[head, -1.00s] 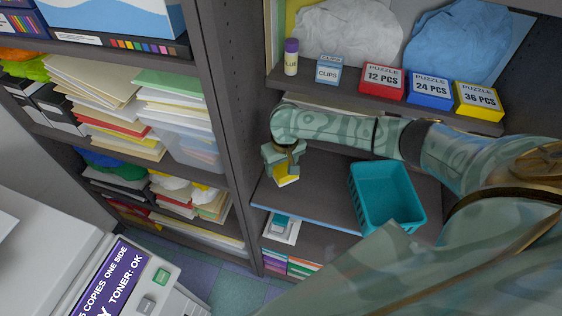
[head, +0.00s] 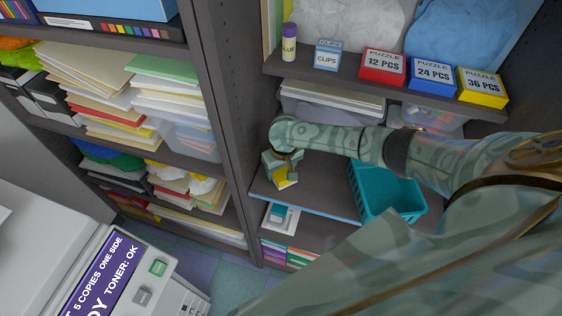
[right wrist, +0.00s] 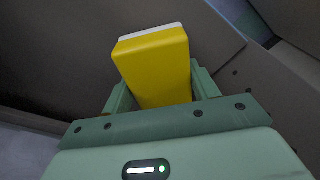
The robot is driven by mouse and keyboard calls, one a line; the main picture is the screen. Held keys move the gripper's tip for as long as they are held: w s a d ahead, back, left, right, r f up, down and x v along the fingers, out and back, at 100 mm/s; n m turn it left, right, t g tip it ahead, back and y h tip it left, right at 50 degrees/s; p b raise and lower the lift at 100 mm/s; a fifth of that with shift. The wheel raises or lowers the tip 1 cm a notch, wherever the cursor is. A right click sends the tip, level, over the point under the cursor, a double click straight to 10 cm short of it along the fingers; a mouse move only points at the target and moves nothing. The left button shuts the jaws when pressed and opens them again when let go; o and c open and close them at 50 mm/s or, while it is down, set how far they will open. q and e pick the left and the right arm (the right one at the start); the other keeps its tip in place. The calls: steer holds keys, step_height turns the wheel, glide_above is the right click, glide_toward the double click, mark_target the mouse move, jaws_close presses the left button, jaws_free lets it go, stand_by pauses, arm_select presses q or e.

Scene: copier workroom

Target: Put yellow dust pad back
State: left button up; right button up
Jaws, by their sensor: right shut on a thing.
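The yellow dust pad (head: 285,181) is a yellow block with a white layer along one face. It fills the right wrist view's middle (right wrist: 155,68), between the two green fingers. My right gripper (head: 282,168) is shut on it. In the head view the gripper is at the left part of the middle shelf (head: 318,183), close to the upright panel. I cannot tell whether the pad touches the shelf. My left gripper is not in view.
A teal basket (head: 408,211) stands on the same shelf to the right, partly behind my arm. Above are puzzle boxes (head: 383,68), a clips box (head: 327,55) and a glue stick (head: 289,43). The upright panel (head: 226,110) is close left. A copier (head: 75,255) is at lower left.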

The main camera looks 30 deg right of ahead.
steer(key=shift+f, duration=0.4)
stand_by(0.3)
steer(key=o, duration=1.4)
steer(key=shift+r, duration=0.15)
steer(key=r+p, duration=0.2)
steer(key=r, duration=0.3)
steer(key=s+r+p, duration=0.1)
steer(key=r, duration=0.4)
steer(key=s+r+p, duration=0.1)
steer(key=r+p, duration=0.1)
steer(key=r, duration=0.4)
steer(key=shift+a+p, duration=0.1)
steer(key=shift+p, duration=0.2)
steer(key=shift+f, duration=0.1)
